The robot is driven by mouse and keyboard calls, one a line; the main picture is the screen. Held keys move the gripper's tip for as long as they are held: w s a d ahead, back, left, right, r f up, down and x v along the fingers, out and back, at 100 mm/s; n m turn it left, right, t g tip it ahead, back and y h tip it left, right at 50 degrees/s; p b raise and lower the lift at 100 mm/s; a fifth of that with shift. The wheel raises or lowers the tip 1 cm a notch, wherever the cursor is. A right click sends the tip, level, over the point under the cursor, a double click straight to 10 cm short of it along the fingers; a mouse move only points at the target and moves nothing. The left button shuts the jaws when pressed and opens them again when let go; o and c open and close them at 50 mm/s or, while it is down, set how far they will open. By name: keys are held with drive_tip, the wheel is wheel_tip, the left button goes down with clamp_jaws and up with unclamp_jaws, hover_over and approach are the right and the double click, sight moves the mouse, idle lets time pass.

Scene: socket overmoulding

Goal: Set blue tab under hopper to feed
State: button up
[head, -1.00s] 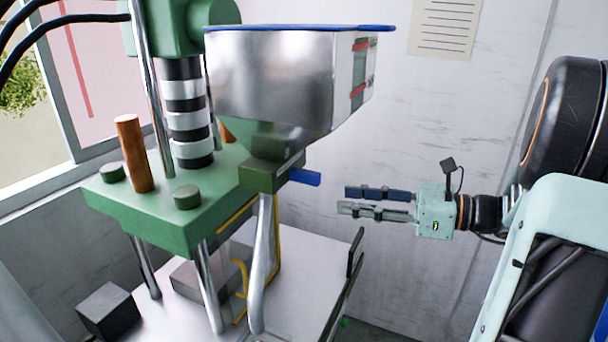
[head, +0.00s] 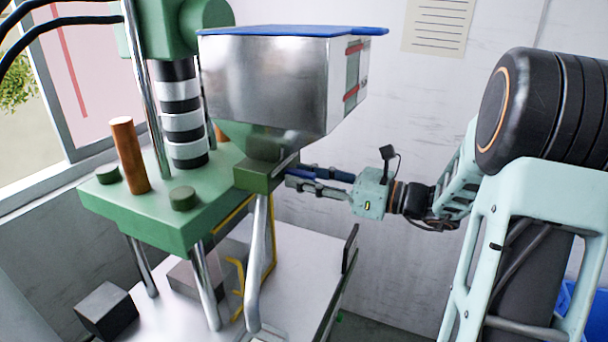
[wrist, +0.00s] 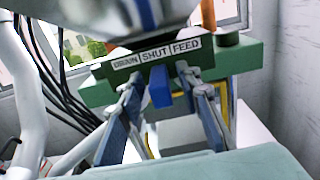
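The blue tab (wrist: 160,88) sticks out of the green block (head: 258,178) under the metal hopper (head: 265,85). In the wrist view the block carries a label strip (wrist: 157,53) reading DRAIN, SHUT, FEED from left to right. The tab stands below SHUT, slightly towards FEED. My gripper (wrist: 159,80) is open, with one finger on each side of the tab and a visible gap to both. In the head view my gripper (head: 288,176) reaches the block from the right, and its fingers largely hide the tab.
The green press plate (head: 150,215) with an orange post (head: 130,155) stands left of the hopper. A bent metal pipe (head: 257,265) runs down below the block to the white table (head: 300,260).

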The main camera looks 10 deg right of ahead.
clamp_jaws()
